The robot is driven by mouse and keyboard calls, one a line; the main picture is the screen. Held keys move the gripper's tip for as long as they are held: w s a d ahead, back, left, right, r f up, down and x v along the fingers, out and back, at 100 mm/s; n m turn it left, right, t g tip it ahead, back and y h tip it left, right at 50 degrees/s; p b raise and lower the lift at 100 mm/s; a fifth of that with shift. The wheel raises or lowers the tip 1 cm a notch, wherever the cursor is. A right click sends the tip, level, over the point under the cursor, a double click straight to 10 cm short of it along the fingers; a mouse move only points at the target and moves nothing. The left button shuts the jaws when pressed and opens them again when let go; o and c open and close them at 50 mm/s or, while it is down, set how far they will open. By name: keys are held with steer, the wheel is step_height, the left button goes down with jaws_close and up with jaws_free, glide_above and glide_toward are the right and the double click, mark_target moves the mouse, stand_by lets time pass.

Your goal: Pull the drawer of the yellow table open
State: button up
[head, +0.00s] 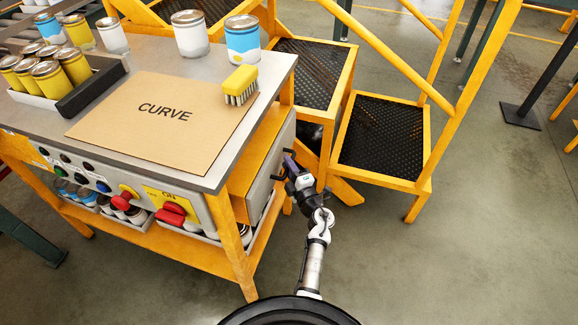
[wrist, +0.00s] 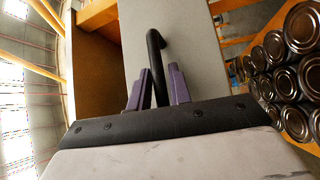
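The yellow table (head: 237,243) stands at the left in the head view, with a grey top. Its drawer has a grey front (head: 271,160) on the table's right side; in the wrist view this front (wrist: 185,40) fills the upper middle. A black bar handle (wrist: 155,52) is fixed to the front. My gripper (head: 288,160) is at the handle. In the wrist view its purple fingers (wrist: 160,85) are close together, one on each side of the bar, and look shut on it.
A yellow step stair (head: 383,135) stands close behind and right of the drawer. A brown CURVE sheet (head: 150,125), a brush (head: 241,84) and several cans lie on the tabletop. Several cans (wrist: 285,70) show at the right of the wrist view. The floor (head: 480,230) at the right is clear.

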jaws_close()
steer(key=shift+d, duration=0.1)
steer(key=s+d, duration=0.3)
steer(key=d, duration=0.5)
steer(key=s+d+p, duration=0.1)
steer(key=s+d, duration=0.2)
steer(key=d, duration=0.6)
steer(key=shift+d, duration=0.25)
steer(key=shift+o, duration=1.8)
jaws_free()
steer(key=shift+w, duration=0.1)
steer(key=b+v, duration=0.2)
steer(key=v, duration=1.1)
steer(key=shift+s+f+b, duration=0.15)
steer(key=shift+s+b, duration=0.2)
steer(key=shift+s, duration=0.05)
